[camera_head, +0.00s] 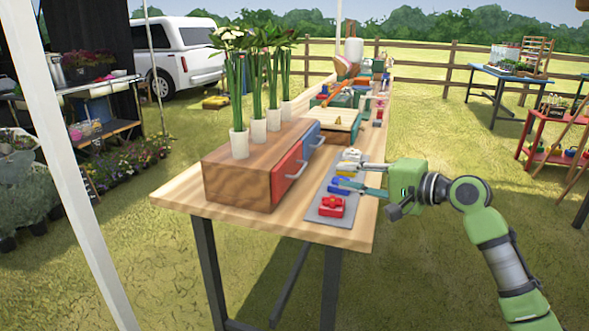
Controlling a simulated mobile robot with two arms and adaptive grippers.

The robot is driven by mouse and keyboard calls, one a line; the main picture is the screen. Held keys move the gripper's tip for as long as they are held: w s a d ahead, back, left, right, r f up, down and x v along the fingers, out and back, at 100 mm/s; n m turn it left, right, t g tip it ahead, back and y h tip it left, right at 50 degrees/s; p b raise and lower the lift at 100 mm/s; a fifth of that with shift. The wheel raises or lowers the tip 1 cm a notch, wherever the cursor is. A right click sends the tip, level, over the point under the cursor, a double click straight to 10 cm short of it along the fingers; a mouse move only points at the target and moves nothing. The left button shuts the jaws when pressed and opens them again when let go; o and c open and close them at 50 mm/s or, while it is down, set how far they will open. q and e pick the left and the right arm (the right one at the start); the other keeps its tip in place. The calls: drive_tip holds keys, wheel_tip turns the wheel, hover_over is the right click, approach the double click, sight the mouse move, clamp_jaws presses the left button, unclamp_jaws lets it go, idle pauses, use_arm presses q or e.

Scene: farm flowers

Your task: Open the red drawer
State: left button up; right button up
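The red drawer (287,173) is in the front of a brown wooden box (236,175) on the table. It looks shut, with its face level with the box front. My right gripper (342,175) comes in from the right over the table edge, fingers pointing left toward the drawers. Its fingers are apart with a gap between them. It is clear of the red handle, to its right. My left gripper is out of view.
A grey tray (327,207) with a red item (331,206), a blue item (339,186) and a pale one lies in front of the drawers, beneath my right gripper. Several white vases of flowers (239,143) stand on the box. More goods crowd the table behind.

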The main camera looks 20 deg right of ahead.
drive_tip(key=x, duration=0.5)
drive_tip(key=shift+w+a+b, duration=0.1)
drive_tip(key=shift+w+b, duration=0.05)
drive_tip(key=shift+b, duration=0.15)
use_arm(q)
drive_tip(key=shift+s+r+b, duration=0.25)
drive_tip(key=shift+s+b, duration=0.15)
use_arm(e)
drive_tip(key=x, duration=0.7)
drive_tip(key=shift+w+a+f, duration=0.1)
drive_tip(key=shift+w+a, duration=0.05)
drive_tip(key=shift+w, duration=0.1)
drive_tip(key=shift+c, duration=0.3)
clamp_jaws()
